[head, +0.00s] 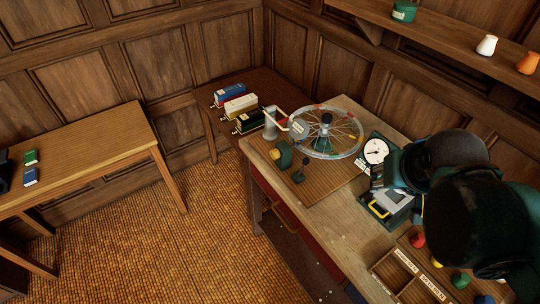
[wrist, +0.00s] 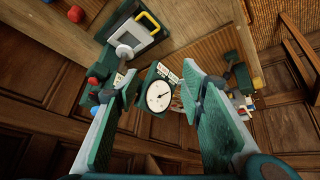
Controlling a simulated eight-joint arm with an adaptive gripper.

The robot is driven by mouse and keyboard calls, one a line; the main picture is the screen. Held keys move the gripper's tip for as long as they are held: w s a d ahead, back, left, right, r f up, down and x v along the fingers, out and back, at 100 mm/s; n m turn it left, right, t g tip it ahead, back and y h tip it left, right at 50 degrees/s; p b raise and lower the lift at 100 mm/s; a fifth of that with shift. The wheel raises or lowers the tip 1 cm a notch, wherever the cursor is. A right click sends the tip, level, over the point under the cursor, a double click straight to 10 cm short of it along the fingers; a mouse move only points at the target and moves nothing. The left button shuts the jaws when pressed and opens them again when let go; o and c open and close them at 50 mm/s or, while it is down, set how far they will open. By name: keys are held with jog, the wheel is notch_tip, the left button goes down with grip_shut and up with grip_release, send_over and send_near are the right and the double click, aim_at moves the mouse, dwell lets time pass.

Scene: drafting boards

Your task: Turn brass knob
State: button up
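No knob of clear brass colour stands out in either view. A pale metallic round knob (wrist: 124,52) shows in the wrist view, beside a grey-faced device (wrist: 138,38) with a yellow handle. The same device (head: 393,200) is on the workbench in the head view, partly hidden by my arm. My gripper (wrist: 158,90) is open, its green fingers wide apart with nothing between them. The white dial gauge (wrist: 159,96) appears beyond the gap. In the head view my gripper (head: 382,181) is over the bench beside the gauge (head: 376,150), its fingertips hard to make out.
A spoked wheel (head: 328,133) on a wooden board stands left of the gauge. A compartment tray (head: 388,270) and several coloured knobs are at the bench's near end. A shelf (head: 440,40) with small pots is above. A side table (head: 85,155) stands apart at left.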

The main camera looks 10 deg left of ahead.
jog(key=w+a+f+h, duration=0.1)
jog(key=w+a+h, duration=0.1)
jog(key=w+a, duration=0.4)
jog(key=w+a+f+n+h, duration=0.1)
jog(key=w+a+f+h, duration=0.1)
jog(key=w+a, duration=0.5)
jog(key=w+a+f+n+h, duration=0.1)
jog(key=w+a+h, duration=0.1)
jog(key=w+a, duration=0.5)
jog(key=shift+w+a+f+t+b, duration=0.1)
jog(key=shift+a+f+t+b, duration=0.1)
jog(key=shift+a, duration=0.65)
jog(key=shift+w+a+f+t+b, duration=0.1)
jog(key=shift+a+f, duration=0.05)
jog(key=shift+a, duration=0.65)
jog(key=a+f+t+h+b, duration=0.1)
jog(key=a+f+t+h, duration=0.35)
jog(key=a, duration=1.05)
jog(key=s+a+f+m+t+h+b, duration=0.1)
jog(key=s+f+b, duration=0.3)
jog(key=s+f, duration=0.4)
jog(key=shift+a+m+h, duration=0.25)
jog(key=shift+m+h, duration=0.1)
jog(key=shift+m, duration=0.55)
jog(key=shift+w, duration=0.15)
